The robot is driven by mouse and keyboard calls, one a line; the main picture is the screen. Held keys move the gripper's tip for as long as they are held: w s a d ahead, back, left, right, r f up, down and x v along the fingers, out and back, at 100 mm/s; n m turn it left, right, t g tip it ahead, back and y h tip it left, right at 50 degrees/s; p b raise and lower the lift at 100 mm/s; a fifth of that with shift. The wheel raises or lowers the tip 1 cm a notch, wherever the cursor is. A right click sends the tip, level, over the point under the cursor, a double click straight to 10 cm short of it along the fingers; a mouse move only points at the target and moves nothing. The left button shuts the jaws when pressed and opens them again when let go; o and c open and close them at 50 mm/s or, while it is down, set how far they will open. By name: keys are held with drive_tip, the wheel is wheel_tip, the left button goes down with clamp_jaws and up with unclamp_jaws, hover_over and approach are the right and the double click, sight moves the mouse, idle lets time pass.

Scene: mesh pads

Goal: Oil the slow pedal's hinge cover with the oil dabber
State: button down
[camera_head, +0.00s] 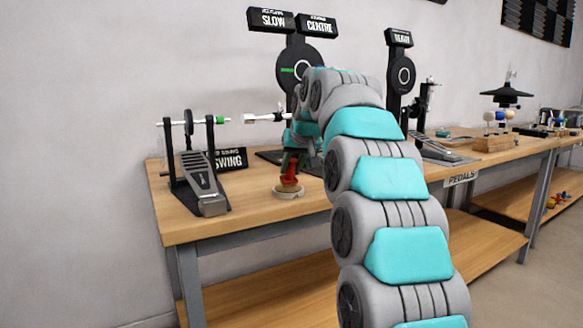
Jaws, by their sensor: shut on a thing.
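My gripper (293,160) is at the near edge of the bench, left of my arm. It is shut on a small red item (290,171), which seems to be the oil dabber. The item stands upright, over or in a round pale holder (288,191); I cannot tell whether they touch. A sign reading SLOW (271,20) stands above a round black pad (297,65) with a green mark. The pedal behind my gripper is mostly hidden by my arm; a white beater end (251,118) shows. Its hinge cover cannot be made out.
A silver pedal (200,186) with a SWING sign (230,159) stands at the left of the wooden bench (245,224). Another pedal (436,149) stands right of my arm. Farther right are a wooden block (494,143) and a black stand (506,95). The front left bench top is clear.

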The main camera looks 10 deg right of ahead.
wheel_tip(320, 180, up, 2)
drive_tip(key=shift+r+p, duration=0.25)
drive_tip(key=shift+p, duration=0.5)
drive_tip(key=shift+w+r+p, duration=0.1)
drive_tip(key=shift+r+p, duration=0.2)
drive_tip(key=shift+r, duration=1.8)
